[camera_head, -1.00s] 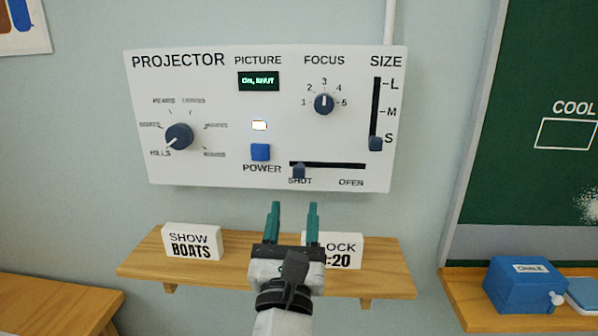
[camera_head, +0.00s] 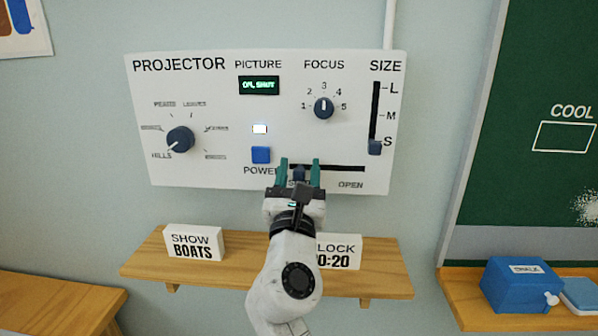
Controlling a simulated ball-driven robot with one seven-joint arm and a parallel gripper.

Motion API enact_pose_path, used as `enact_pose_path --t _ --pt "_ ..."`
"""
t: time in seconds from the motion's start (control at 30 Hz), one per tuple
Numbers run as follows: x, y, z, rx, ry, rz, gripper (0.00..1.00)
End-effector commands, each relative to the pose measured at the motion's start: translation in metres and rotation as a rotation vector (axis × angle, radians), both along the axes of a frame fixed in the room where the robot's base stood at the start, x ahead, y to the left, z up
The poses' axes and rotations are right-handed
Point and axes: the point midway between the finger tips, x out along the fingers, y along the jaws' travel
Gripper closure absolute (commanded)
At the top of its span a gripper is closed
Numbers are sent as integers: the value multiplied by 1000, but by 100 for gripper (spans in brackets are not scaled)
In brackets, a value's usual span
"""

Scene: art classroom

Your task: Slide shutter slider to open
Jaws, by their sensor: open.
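The projector panel (camera_head: 220,105) is a white board on the wall. Its shutter slider (camera_head: 299,173) is a small dark blue knob at the left end of a black horizontal slot (camera_head: 340,168), over the partly covered SHUT label. The OPEN label (camera_head: 351,185) is at the slot's right end. My gripper (camera_head: 300,174) is open, with one teal finger on each side of the slider knob. I cannot tell whether either finger touches it.
Above the slot are the blue power button (camera_head: 261,155) and the focus dial (camera_head: 324,107). The size slider (camera_head: 375,147) is to the right at S. Below, a wooden shelf (camera_head: 375,280) holds a "SHOW BOATS" sign (camera_head: 194,243) and a clock sign (camera_head: 339,251). The slot's right part is clear.

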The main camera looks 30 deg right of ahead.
Motion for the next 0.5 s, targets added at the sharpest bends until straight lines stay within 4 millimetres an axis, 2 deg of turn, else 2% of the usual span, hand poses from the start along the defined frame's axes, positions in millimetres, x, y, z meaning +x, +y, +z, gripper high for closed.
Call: enact_pose_path --t 0.07,0.5 --pt "0 0 0 0 0 0 51" --pt "0 0 0 0 0 0 92"
